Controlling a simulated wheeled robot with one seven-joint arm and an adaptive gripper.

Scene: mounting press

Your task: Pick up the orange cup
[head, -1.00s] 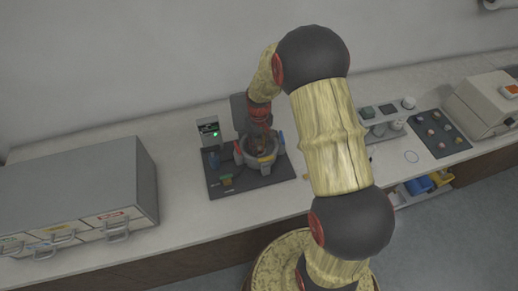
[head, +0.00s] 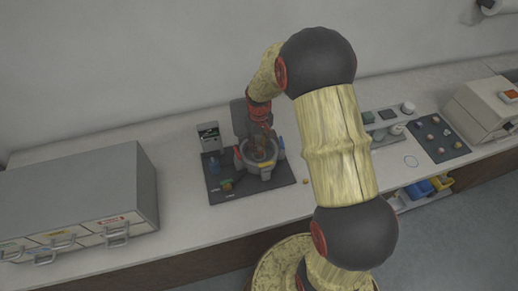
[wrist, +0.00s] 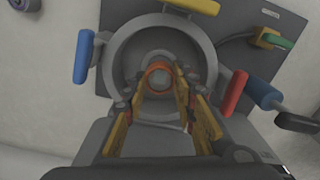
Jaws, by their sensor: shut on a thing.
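The orange cup (wrist: 158,66) shows in the wrist view as a small round orange rim, in the middle of the press's grey ring (wrist: 115,50). My gripper (wrist: 161,84) reaches down into the ring, with its orange-and-dark fingers shut on the cup from both sides. The cup's lower part is hidden. In the head view my gripper (head: 260,142) is over the press (head: 243,160), and the cup cannot be made out clearly there.
Blue (wrist: 83,56), red (wrist: 235,93) and yellow (wrist: 195,6) handles surround the ring closely. A grey control box (head: 209,136) stands behind the press. A drawer cabinet (head: 90,185) is at left; a dark sample tray (head: 438,137) and beige machine (head: 475,108) are at right.

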